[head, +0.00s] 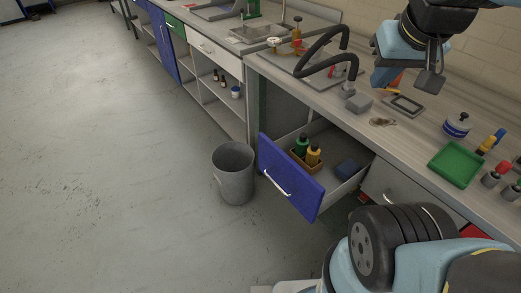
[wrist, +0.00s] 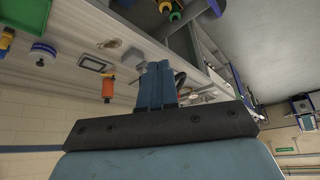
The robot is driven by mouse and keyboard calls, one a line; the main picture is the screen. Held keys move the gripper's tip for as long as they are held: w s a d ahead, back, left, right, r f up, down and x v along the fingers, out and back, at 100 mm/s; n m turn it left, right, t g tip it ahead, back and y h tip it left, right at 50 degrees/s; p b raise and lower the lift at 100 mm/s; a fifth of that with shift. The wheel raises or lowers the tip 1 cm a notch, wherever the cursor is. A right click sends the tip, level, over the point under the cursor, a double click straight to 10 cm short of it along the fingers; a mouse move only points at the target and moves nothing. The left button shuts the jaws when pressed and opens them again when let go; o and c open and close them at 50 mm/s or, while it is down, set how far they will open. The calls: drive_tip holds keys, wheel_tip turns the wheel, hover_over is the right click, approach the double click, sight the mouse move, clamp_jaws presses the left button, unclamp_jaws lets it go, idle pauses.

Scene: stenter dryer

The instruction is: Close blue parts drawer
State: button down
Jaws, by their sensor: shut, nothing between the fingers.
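The blue parts drawer (head: 291,181) is pulled out from under the bench in the head view. Its blue front has a pale bar handle (head: 277,182) and faces the open floor at lower left. My gripper (wrist: 157,66) is shut and empty in the wrist view, which looks upside down. My arm's end is above the bench at upper right in the head view, apart from the drawer. The drawer front is not clear in the wrist view.
A grey bin (head: 234,174) stands on the floor just left of the drawer front. The bench top (head: 385,142) holds a green tray (head: 455,165), a black bent-arm fixture (head: 335,55) and several small items. The floor at left is clear.

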drive_tip(key=shift+w, duration=0.15)
drive_tip(key=shift+w, duration=0.1)
drive_tip(key=w+a+f+n+g+h, duration=0.35)
drive_tip(key=w+a+f+n, duration=0.2)
drive_tip(key=a+f, duration=0.3)
drive_tip(key=w+a+f+n+g+h, duration=0.2)
drive_tip(key=w+a+f+n+g, duration=0.25)
drive_tip(key=w+a+f, duration=0.35)
drive_tip(key=s+a+f+n+t+h, duration=0.1)
drive_tip(key=a+f+n+t+h, duration=0.2)
drive_tip(key=f, duration=0.4)
drive_tip(key=a+f+n+h, duration=0.3)
drive_tip(key=a+f, duration=0.2)
drive_tip(key=f, duration=0.1)
drive_tip(key=n+t+h, duration=0.4)
drive_tip(key=n+t, duration=0.5)
approach(268, 165)
drive_tip(key=shift+y, duration=0.25)
drive_tip(key=x, duration=0.7)
drive_tip(key=shift+r, duration=0.1)
